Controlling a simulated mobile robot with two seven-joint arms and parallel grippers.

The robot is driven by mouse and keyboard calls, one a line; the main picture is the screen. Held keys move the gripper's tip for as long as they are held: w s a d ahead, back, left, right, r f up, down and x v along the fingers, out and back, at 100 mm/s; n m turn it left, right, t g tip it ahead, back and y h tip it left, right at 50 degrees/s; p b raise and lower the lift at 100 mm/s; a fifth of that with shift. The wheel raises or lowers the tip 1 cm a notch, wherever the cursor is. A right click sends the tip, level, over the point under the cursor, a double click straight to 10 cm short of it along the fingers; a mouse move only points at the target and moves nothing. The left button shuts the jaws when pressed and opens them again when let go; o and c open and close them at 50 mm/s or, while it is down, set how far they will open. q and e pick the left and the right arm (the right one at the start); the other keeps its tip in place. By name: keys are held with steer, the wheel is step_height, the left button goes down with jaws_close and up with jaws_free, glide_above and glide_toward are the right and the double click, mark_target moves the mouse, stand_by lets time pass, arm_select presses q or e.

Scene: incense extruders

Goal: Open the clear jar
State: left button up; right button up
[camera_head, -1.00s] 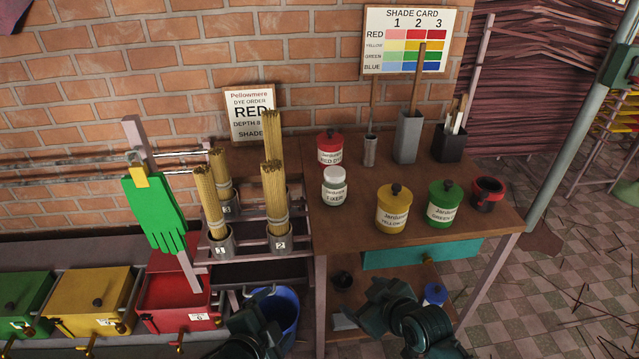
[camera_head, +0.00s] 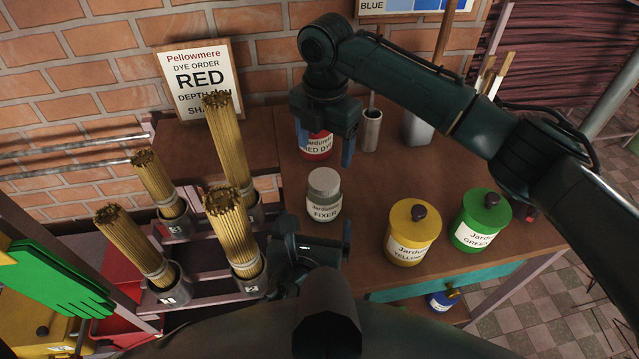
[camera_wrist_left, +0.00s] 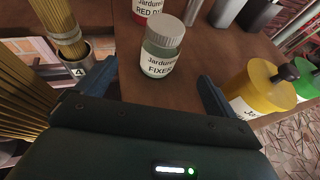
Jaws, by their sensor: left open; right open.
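The clear jar (camera_head: 324,195), labelled FIXER with a grey-white lid, stands upright on the wooden table. It also shows in the left wrist view (camera_wrist_left: 161,50), beyond and between the open fingers. My left gripper (camera_head: 318,240) is open and empty at the near edge of the table, just in front of the jar and apart from it. In the left wrist view its two fingers (camera_wrist_left: 155,88) are spread wide. My right gripper (camera_head: 325,135) is open and points down over the red dye jar (camera_head: 316,147), behind the clear jar, hiding that jar's upper part.
Yellow (camera_head: 408,232) and green (camera_head: 480,220) dye jars stand to the right of the clear jar. Bundles of sticks in metal cups (camera_head: 247,275) stand close on the left. A grey metal tube (camera_head: 371,131) stands behind. Bare table (camera_head: 367,190) lies between the clear and yellow jars.

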mark_target(324, 193)
arm_select(q)
steer(key=x, duration=1.2)
steer(key=shift+w+d, duration=0.15)
steer(key=shift+w, duration=0.2)
arm_select(e)
steer(key=shift+s, duration=0.1)
arm_select(q)
steer(key=shift+c, duration=0.5)
